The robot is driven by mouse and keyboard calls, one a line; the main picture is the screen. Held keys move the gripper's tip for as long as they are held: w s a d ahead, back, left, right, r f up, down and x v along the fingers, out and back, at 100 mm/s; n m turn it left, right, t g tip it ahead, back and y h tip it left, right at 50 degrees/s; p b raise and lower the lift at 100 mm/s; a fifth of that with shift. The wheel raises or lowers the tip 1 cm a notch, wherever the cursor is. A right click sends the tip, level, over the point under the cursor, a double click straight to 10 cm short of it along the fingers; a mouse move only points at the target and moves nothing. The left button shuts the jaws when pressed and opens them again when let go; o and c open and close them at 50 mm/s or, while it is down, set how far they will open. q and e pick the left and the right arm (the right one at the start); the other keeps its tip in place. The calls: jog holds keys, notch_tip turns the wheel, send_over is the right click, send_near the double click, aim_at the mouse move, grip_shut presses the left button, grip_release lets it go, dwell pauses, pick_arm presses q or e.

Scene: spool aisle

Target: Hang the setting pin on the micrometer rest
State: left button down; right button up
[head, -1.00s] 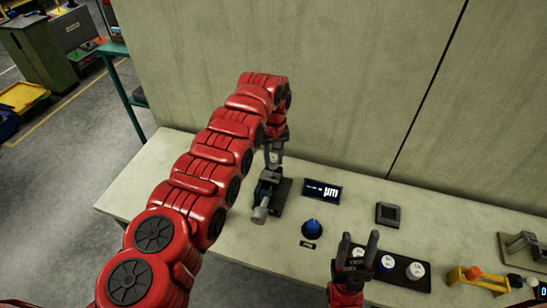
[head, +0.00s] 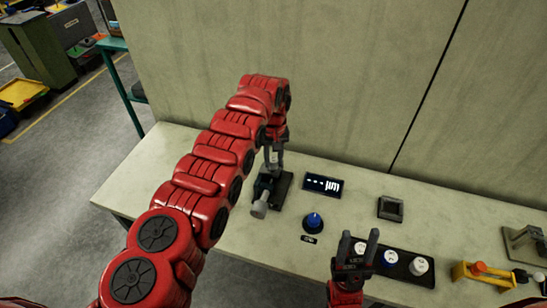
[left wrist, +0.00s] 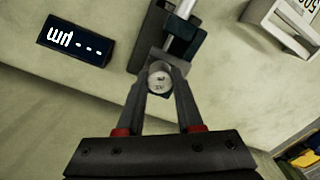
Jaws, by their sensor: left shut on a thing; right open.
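My left gripper (head: 272,163) points down at the back of the dark micrometer rest (head: 280,186), with the micrometer's grey thimble (head: 259,209) towards the front. In the left wrist view its fingers (left wrist: 160,85) are shut on the setting pin (left wrist: 160,77), whose round pale marked end faces the camera. The pin is right at the rest (left wrist: 186,45); whether it touches or is seated there I cannot tell. My right gripper (head: 357,245) is open and empty, in front of the black tray.
The black tray (head: 432,281) holds several round-topped pieces, white and blue. A blue knob (head: 313,221), a display (head: 323,184) showing dashes and µm, and a dark square block (head: 390,208) stand on the bench (head: 150,180). A yellow fixture (head: 470,279) is at right. The wall rises behind.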

pick_arm(q)
jog(key=shift+f+b, duration=0.5)
jog(key=shift+f, duration=0.3)
jog(key=shift+c, duration=2.4)
grip_release()
jog(key=shift+r, duration=0.1)
notch_tip(320, 180, up, 8)
jog(key=shift+d+r+b, duration=0.1)
jog(key=shift+r+b, duration=0.15)
jog(key=shift+b, duration=0.85)
notch_tip(320, 180, up, 9)
jog(key=p, duration=0.7)
jog(key=shift+s+f, duration=0.1)
jog(key=shift+f, duration=0.1)
